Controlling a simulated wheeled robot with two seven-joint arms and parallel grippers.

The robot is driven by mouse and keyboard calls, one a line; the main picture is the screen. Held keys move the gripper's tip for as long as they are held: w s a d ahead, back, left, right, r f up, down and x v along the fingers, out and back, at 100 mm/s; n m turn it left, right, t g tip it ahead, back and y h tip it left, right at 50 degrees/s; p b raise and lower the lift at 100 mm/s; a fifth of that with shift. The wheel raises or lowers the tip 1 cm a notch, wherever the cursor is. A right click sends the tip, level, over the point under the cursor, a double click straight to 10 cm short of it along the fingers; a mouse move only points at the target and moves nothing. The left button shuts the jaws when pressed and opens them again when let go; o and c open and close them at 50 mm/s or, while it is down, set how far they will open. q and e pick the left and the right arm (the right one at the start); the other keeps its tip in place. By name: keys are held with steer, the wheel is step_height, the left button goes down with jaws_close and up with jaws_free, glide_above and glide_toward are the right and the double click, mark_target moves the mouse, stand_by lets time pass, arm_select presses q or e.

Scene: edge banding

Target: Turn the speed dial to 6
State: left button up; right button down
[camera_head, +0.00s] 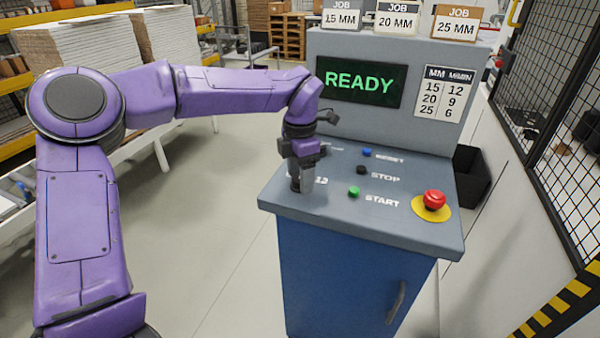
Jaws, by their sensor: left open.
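The control console (330,205) has a grey top over a blue cabinet. My left gripper (301,186) points down over the left part of the console top and is open. The speed dial is hidden beneath or behind the gripper; only part of a white marking shows beside the fingers, so I cannot tell the dial's setting or whether the fingers touch it. The display (362,82) reads READY in green. A chart (444,93) pairs 15, 20 and 25 mm with 12, 9 and 6 m/min. My right gripper is not in view.
Right of the gripper are a blue button (367,153), a black STOP button (361,170), a green START button (354,191) and a red emergency button (434,199). Job cards, including 25 MM (456,24), stand on top. A mesh fence (555,90) borders the right.

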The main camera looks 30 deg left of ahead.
arm_select(q)
steer(key=c, duration=1.1)
steer(key=shift+o, duration=0.2)
steer(key=shift+n, duration=0.4)
steer(key=n+b, duration=0.1)
steer(key=n, duration=0.3)
steer(key=shift+b, duration=0.3)
steer(key=shift+n+b, duration=0.75)
steer(key=shift+n, duration=1.35)
steer(key=shift+r, duration=0.1)
steer(key=o, duration=1.1)
steer(key=shift+c, duration=0.2)
